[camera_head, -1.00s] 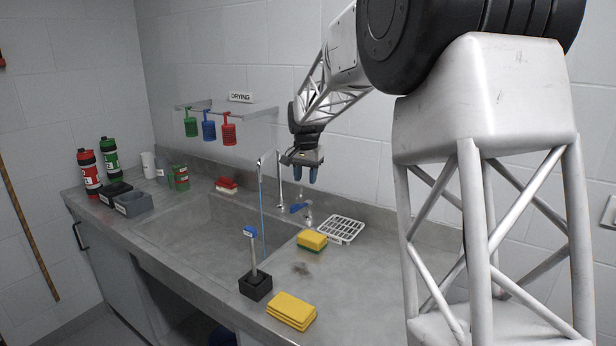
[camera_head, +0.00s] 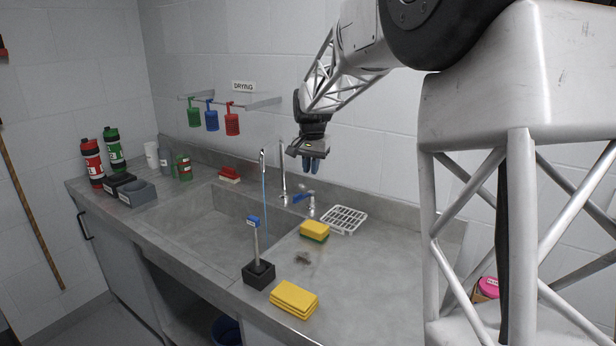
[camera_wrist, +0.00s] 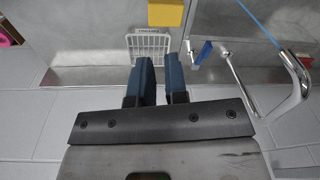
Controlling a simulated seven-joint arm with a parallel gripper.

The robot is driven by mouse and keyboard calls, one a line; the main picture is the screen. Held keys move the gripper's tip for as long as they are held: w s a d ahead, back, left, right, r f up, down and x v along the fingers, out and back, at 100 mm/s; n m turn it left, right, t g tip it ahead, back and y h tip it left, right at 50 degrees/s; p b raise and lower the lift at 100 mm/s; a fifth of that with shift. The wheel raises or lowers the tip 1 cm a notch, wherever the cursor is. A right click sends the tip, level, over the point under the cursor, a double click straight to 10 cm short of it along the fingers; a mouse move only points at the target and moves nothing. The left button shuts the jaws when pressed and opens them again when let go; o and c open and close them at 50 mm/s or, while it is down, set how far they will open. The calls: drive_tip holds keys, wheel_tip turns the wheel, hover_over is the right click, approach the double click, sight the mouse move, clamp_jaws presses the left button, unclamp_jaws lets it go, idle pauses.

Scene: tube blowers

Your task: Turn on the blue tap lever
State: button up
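The blue tap lever (camera_head: 300,197) sits on the metal tap at the back edge of the sink. It also shows in the wrist view (camera_wrist: 202,52), right of my fingers. The tall tap spout (camera_head: 283,170) stands just behind and left of the lever; its curved metal pipe shows at the right of the wrist view (camera_wrist: 290,85). A thin blue line (camera_head: 265,200) hangs from the spout end over the sink; I cannot tell whether it is water. My gripper (camera_head: 311,165) is above the lever, pointing down and apart from it. Its blue fingers (camera_wrist: 159,78) have a narrow empty gap.
A white wire rack (camera_head: 344,219) and a yellow-green sponge (camera_head: 314,230) lie right of the tap. A blue-topped brush in a black holder (camera_head: 258,273) and yellow cloths (camera_head: 294,298) are at the front. Bottles (camera_head: 93,160) stand far left. The sink basin (camera_head: 220,230) looks clear.

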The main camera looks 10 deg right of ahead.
sight(301, 197)
drive_tip(key=shift+w+f, duration=0.2)
drive_tip(key=shift+f, duration=0.15)
clamp_jaws()
drive_tip(key=w+d+f+m+t, duration=0.2)
drive_tip(key=w+f+t, duration=0.4)
drive_tip(key=w+f, duration=0.3)
drive_tip(key=shift+d+f+m, duration=0.3)
drive_tip(key=shift+d+f, duration=0.2)
drive_tip(key=shift+f, duration=0.7)
drive_tip(key=shift+w+f, duration=0.15)
drive_tip(key=shift+w, duration=0.05)
drive_tip(key=shift+w+a+f, duration=0.45)
drive_tip(key=shift+w+f, duration=0.85)
drive_tip(key=shift+w, duration=0.15)
drive_tip(key=shift+w+a+f, duration=0.4)
drive_tip(key=shift+w+f, duration=0.85)
drive_tip(key=shift+w, duration=0.25)
drive_tip(key=shift+w+a+f, duration=0.45)
drive_tip(key=shift+w+f, duration=0.85)
drive_tip(key=shift+w, duration=0.15)
drive_tip(key=shift+a, duration=0.1)
